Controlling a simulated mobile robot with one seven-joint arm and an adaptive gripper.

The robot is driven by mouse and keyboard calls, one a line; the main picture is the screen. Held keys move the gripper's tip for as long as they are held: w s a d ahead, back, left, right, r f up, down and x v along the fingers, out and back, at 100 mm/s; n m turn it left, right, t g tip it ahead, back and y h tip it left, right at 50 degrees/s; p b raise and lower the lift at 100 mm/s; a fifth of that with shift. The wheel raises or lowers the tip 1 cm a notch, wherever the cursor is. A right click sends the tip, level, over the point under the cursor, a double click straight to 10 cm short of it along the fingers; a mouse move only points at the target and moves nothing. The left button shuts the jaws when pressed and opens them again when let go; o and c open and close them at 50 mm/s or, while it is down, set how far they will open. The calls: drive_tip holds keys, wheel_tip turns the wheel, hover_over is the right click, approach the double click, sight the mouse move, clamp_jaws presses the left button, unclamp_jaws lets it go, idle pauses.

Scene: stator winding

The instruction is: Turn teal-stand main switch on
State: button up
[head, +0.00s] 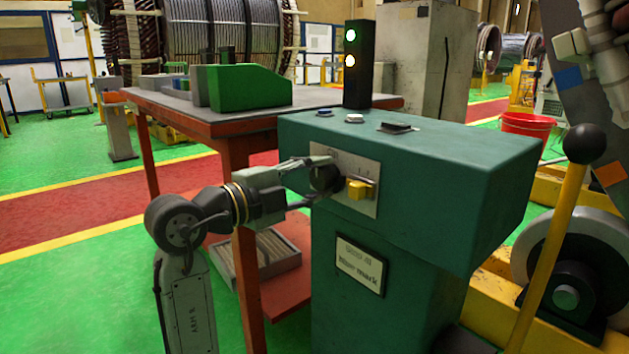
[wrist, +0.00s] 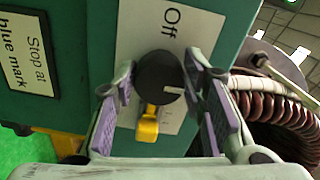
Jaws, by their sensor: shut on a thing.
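The teal stand (head: 490,160) carries a pale switch plate (head: 368,165) on its front. The main switch is a round black knob (wrist: 158,78) on the plate with a yellow part (wrist: 148,124) beside it. The yellow part also shows in the head view (head: 359,188). A white line on the knob points right in the wrist view, and "Off" is printed sideways above the knob there. My gripper (wrist: 160,84) is shut on the black knob, one finger on each side.
Buttons sit on the stand's top. A "Stop at blue mark" sign (wrist: 28,58) is on its front. A red table (head: 235,125) stands left; a yellow lever (head: 548,255) stands right.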

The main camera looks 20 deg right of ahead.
drive_tip(key=o, duration=1.2)
drive_tip(key=shift+c, duration=0.2)
drive_tip(key=shift+a, duration=0.1)
drive_tip(key=v, duration=1.2)
